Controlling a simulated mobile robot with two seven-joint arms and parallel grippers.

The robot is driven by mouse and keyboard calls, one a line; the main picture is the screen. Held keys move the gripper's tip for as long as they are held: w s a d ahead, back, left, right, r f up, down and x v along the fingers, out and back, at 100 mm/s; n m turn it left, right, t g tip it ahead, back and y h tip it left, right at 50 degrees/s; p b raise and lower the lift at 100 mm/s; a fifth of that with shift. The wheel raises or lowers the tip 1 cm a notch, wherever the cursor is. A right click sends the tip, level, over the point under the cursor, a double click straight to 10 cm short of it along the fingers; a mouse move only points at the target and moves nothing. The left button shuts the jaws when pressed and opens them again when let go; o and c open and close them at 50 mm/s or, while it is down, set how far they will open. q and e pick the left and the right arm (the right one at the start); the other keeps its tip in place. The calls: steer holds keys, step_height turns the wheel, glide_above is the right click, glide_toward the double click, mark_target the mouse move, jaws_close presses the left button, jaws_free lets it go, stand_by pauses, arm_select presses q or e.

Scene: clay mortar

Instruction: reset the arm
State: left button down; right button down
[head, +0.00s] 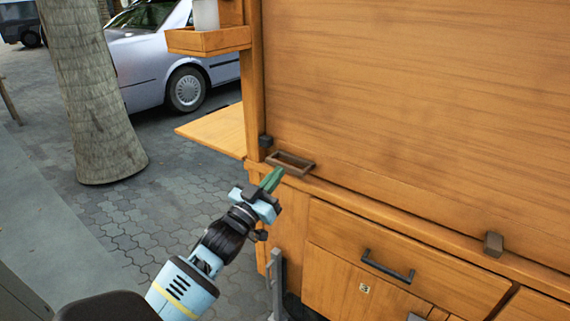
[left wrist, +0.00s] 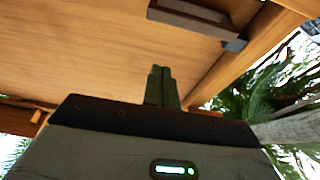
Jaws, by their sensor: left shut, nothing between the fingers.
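My left gripper (head: 271,180) is raised in front of the wooden cart (head: 420,110), close to a small brown rectangular frame (head: 290,163) on the cart's ledge. Its green fingers are together, with nothing between them. In the left wrist view the closed fingers (left wrist: 161,84) point up toward the cart's wooden panel (left wrist: 90,60), with a dark brown bar-shaped part (left wrist: 195,18) beyond them. I cannot tell from these views whether the fingertips touch the frame. My right gripper is in neither view.
Below the ledge is a drawer with a dark handle (head: 387,268). A small dark block (head: 493,244) sits on the ledge at right. A wooden side shelf (head: 215,130) juts out left. A tree trunk (head: 90,90) and a parked car (head: 165,55) stand beyond open paving (head: 150,215).

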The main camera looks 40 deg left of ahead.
arm_select(q)
steer(key=shift+v, duration=1.6)
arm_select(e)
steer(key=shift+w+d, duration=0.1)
arm_select(q)
steer(key=shift+r, duration=0.1)
